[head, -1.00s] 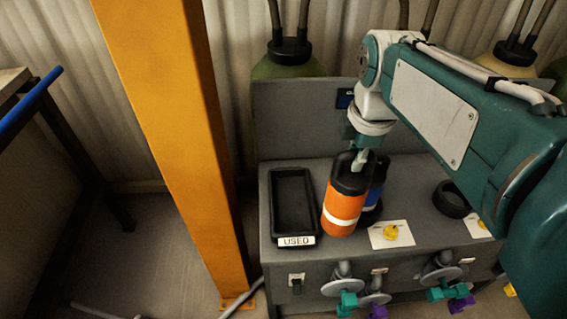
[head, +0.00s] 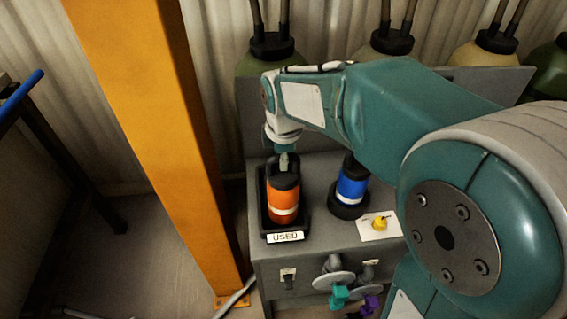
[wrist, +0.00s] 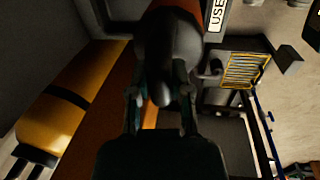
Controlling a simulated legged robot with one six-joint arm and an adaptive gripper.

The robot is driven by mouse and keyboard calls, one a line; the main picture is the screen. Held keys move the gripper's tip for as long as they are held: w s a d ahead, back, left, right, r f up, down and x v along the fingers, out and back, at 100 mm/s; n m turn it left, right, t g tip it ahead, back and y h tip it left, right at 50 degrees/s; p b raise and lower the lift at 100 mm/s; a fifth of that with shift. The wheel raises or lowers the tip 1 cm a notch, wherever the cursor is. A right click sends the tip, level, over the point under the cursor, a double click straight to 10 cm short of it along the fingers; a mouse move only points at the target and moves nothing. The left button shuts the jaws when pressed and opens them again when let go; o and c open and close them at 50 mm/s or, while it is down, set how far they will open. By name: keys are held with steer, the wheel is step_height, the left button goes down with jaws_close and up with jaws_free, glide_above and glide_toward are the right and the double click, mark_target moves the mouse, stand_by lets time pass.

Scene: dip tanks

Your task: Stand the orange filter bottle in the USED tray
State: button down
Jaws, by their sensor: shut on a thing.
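The orange filter bottle (head: 283,205), with a black cap and a white band, is upright over the black USED tray (head: 263,227). My gripper (head: 284,160) is shut on the bottle's black top. In the wrist view my gripper (wrist: 160,95) has a finger on each side of the dark cap (wrist: 168,50), with some orange body above it. The tray's white USED label (head: 285,237) faces the front. The bottle hides most of the tray floor, so I cannot tell whether its base touches it.
A blue bottle (head: 352,184) stands in a black ring to the right. A white card with a yellow piece (head: 379,223) lies nearby. Valves (head: 334,280) line the bench front. A yellow post (head: 165,140) rises close on the left. Tanks stand behind the back panel.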

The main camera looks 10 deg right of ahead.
steer(key=shift+a+f, duration=0.25)
steer(key=shift+f, duration=0.3)
steer(key=shift+a+f, duration=0.25)
steer(key=shift+f, duration=0.25)
steer(key=shift+d, duration=0.25)
steer(key=c, duration=0.5)
jaws_free()
steer(key=shift+d+f, duration=0.1)
steer(key=shift+c, duration=0.2)
steer(key=shift+a, duration=0.2)
step_height(320, 180, up, 12)
steer(key=s, duration=0.2)
steer(key=s+d+f+m+t, duration=0.2)
steer(key=s+d+m, duration=0.3)
steer(key=s+m, duration=0.3)
steer(key=s+d+f+m+t, duration=0.1)
steer(key=s+d+m, duration=0.3)
steer(key=s+m, duration=0.4)
steer(key=shift+s+d+f+m+t, duration=0.35)
steer(key=shift+s+f+m+t, duration=0.1)
steer(key=shift+m, duration=0.55)
